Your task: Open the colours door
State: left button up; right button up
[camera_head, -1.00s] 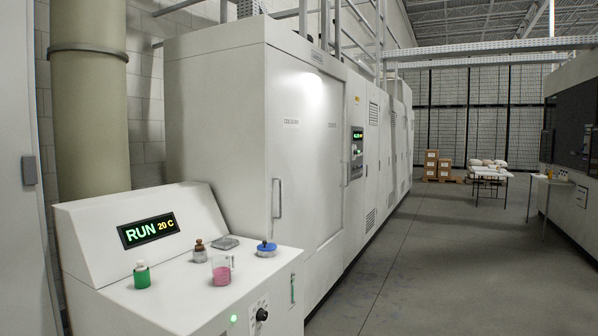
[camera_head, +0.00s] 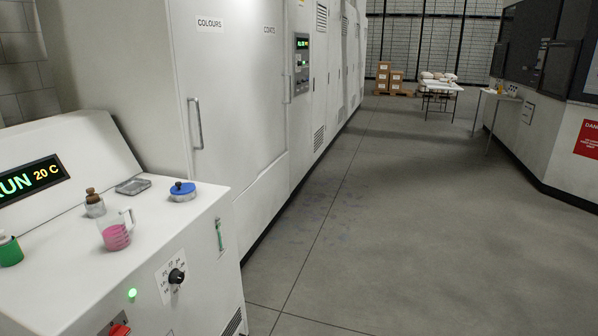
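The colours door (camera_head: 218,90) is a tall white cabinet panel labelled "COLOURS" in the upper left of the head view. Its vertical metal handle (camera_head: 195,123) is on the door's left side. The door looks shut, flush with the neighbouring panel labelled "COATS" (camera_head: 268,75), which has its own handle. Neither of my grippers shows in the head view.
A white console (camera_head: 190,235) stands in front at the left, with a pink jug (camera_head: 116,236), a green bottle (camera_head: 9,250), a brown-topped bottle (camera_head: 95,204) and a blue-lidded dish (camera_head: 183,191) on top. Grey floor (camera_head: 370,230) is clear to the right. A dark-windowed machine (camera_head: 550,110) stands at the right.

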aim_at(211, 44)
jog(key=i+l, duration=0.1)
jog(key=i, duration=0.4)
jog(key=i+l+u, duration=0.1)
jog(key=i, duration=0.35)
jog(key=i+l, duration=0.15)
jog(key=i, duration=0.35)
jog(key=i+l+u, duration=0.1)
jog(key=i, duration=0.35)
